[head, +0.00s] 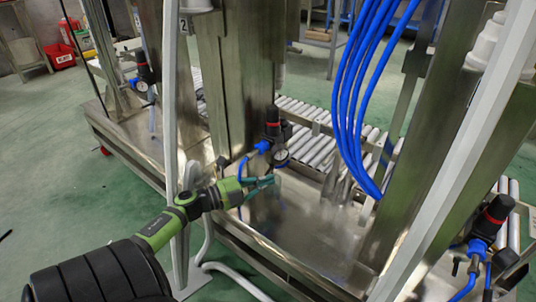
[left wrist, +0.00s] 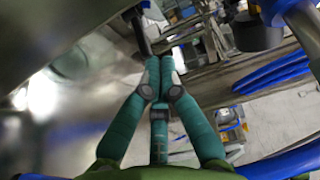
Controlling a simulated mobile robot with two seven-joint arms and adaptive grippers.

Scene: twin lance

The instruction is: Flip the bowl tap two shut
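My left gripper (head: 268,181) reaches in from the left in the head view. Its teal fingers are beside the metal column, just below a regulator with a round gauge (head: 281,157). In the left wrist view the fingers (left wrist: 158,68) come together at their tips, with nothing visible between them. A dark bar-like part (left wrist: 140,32) lies just past the fingertips; I cannot tell whether they touch it. I cannot clearly make out bowl tap two or its handle position. My right gripper is not in view.
Blue hoses (head: 355,95) hang right of the left gripper. A pale upright post (head: 171,100) stands close by my left arm. A roller conveyor (head: 315,147) lies behind, and another regulator (head: 490,222) is at right. Green floor is open at left.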

